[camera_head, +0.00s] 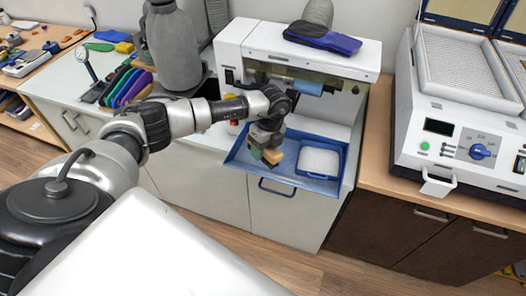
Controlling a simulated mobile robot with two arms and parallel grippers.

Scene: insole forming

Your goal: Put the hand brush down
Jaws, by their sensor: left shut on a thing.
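The hand brush (274,156) shows as a small tan, wood-coloured block below my left gripper (265,149). My left gripper points down and is shut on the brush, over the left part of the blue pull-out tray (241,158) of the white machine. The gripper hides much of the brush, and I cannot tell whether the brush touches the tray floor. A dark green patch shows beside the brush; I cannot tell what it belongs to. My right gripper is not in view.
A blue-framed white pad (319,162) lies in the tray's right part. The white machine (270,45) stands behind, with dark and blue insoles (322,38) on top. Coloured sheets (127,86) stand at left. Another white machine (462,130) stands at right.

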